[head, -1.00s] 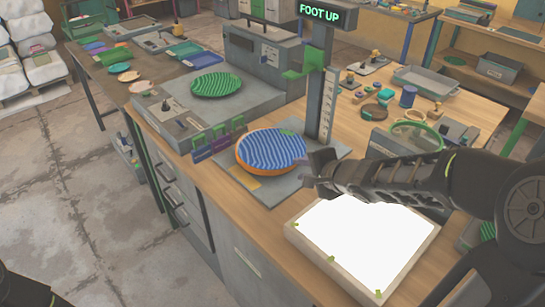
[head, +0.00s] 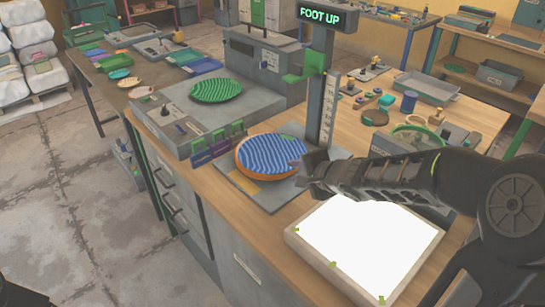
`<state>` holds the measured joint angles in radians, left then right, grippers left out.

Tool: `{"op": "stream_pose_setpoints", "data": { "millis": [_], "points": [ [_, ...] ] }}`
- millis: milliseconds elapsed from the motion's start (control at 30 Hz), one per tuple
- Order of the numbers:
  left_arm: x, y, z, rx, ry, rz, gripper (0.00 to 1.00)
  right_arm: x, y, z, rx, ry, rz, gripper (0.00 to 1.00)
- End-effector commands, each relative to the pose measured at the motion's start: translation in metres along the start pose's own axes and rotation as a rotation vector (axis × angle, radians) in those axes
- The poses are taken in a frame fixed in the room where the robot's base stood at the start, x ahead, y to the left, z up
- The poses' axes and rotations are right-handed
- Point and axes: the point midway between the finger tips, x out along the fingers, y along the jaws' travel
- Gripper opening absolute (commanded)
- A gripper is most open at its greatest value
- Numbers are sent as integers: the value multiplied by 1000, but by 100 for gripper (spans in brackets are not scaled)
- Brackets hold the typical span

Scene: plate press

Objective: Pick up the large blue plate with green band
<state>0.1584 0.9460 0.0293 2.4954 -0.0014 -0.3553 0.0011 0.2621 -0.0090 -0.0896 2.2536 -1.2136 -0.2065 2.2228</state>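A round plate with a blue ribbed face and an orange rim (head: 262,154) lies on the grey base under the press column. A small green patch shows at its upper right edge; I cannot make out a full green band. My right gripper (head: 301,172) is at the plate's right edge, with its fingertips close to or over the rim. I cannot tell whether they touch it or how far apart the fingers are. My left gripper is not in view.
The press column (head: 321,110) with a "FOOT UP" display (head: 328,14) stands just behind my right gripper. A green ribbed plate (head: 216,90) lies on a grey slab at the upper left. A bright white panel (head: 360,245) lies in front, below my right arm.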

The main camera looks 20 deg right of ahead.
Motion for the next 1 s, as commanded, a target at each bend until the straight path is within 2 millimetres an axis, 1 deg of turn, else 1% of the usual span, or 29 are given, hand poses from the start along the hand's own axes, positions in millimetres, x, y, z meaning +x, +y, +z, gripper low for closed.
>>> {"op": "stream_pose_setpoints", "data": {
  "millis": [33, 100, 200, 300, 933, 1000],
  "points": [
    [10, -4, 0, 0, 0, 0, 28, 10, 5, 1, -1, -2, 1, 30],
    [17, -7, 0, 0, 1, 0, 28, 22, 5, 1, -2, -3, 0, 30],
    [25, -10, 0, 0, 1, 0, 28, 36, 4, 1, -1, -2, 0, 30],
    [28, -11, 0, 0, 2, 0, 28, 44, 1, 1, -1, -2, 0, 30],
    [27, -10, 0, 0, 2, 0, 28, 44, -1, 0, 0, -1, 0, 30],
    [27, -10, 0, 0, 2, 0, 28, 44, -1, 1, 0, -1, 0, 24]
  ]
}}
